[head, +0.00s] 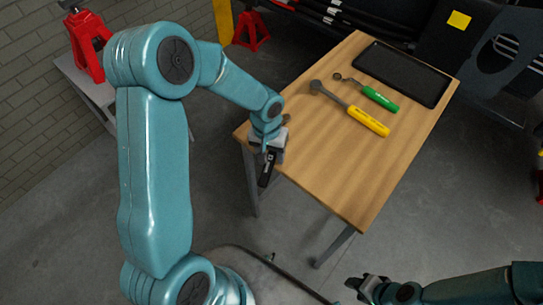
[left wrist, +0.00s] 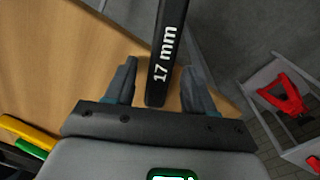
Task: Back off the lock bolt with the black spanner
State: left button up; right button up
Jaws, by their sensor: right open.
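The black spanner (head: 267,169) is at my left gripper (head: 269,139), just off the near left edge of the table. In the left wrist view, the spanner (left wrist: 166,50), marked "17 mm", runs up from between the two fingers and out of the top of the picture. The spanner's far end is hidden or out of frame. My right gripper (head: 365,287) is low at the bottom right, open and empty, away from the table. I cannot make out the lock bolt.
The wooden table (head: 330,170) holds a yellow-handled tool (head: 368,121), a green-handled tool (head: 380,99) and a black tray (head: 402,73). Its near half is bare. Red jack stands (head: 88,45) (head: 250,32) stand behind. Dark machinery with a yellow patch (head: 459,20) is at the back right.

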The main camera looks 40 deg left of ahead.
pick_arm(q)
grip_shut()
notch_tip(320, 180, up, 20)
dwell(0.4)
jog(key=c, duration=0.7)
grip_release()
grip_shut()
dwell(0.4)
